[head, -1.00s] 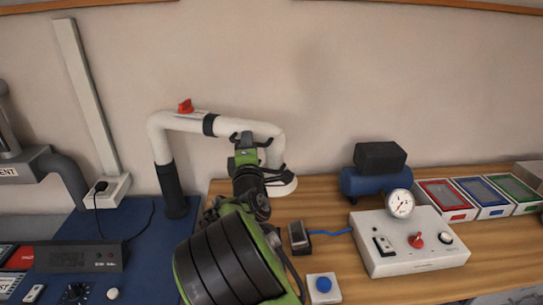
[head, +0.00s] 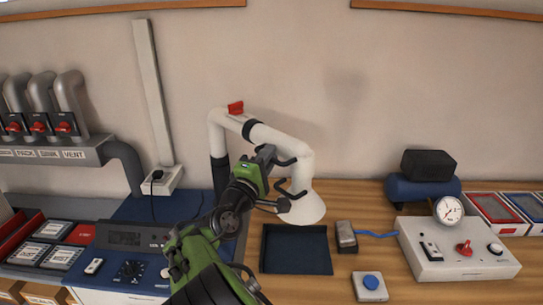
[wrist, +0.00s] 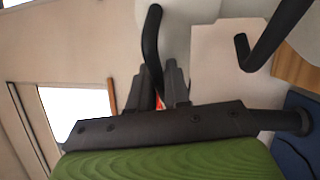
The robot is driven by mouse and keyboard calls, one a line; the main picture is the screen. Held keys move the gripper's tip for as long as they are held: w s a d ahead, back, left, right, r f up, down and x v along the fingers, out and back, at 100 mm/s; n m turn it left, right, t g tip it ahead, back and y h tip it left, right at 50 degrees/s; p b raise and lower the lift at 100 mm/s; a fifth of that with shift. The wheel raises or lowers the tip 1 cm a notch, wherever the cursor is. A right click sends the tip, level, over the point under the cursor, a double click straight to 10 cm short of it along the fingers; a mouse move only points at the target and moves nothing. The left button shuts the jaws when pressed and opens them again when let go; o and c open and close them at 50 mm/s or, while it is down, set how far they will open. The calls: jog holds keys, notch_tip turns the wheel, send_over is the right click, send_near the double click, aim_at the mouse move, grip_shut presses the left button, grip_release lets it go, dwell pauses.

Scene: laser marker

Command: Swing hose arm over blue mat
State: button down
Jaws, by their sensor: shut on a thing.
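The hose arm is a white pipe (head: 284,144) with a black post, a black collar and a red knob (head: 236,107). Its white cone hood (head: 304,208) hangs at the right end, with black curved handles beside it. My gripper (head: 272,160) is at these handles. In the wrist view, my fingers (wrist: 163,85) are closed on a black curved handle (wrist: 152,50). A flat dark blue square (head: 296,250) with a raised-looking edge lies below and in front of the hood. It may be the blue mat. A larger blue surface (head: 170,207) lies to the left, around the post.
A small grey box (head: 346,237) with a blue cable and a blue button (head: 370,283) are right of the blue square. A white gauge console (head: 460,258) stands further right. A black control box (head: 128,238) is at left. Bare wood lies behind the square.

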jog(key=c, duration=1.2)
grip_release()
jog(key=shift+o, duration=0.2)
jog(key=v, duration=1.5)
jog(key=shift+s+a+f, duration=0.25)
jog(key=shift+d, duration=0.1)
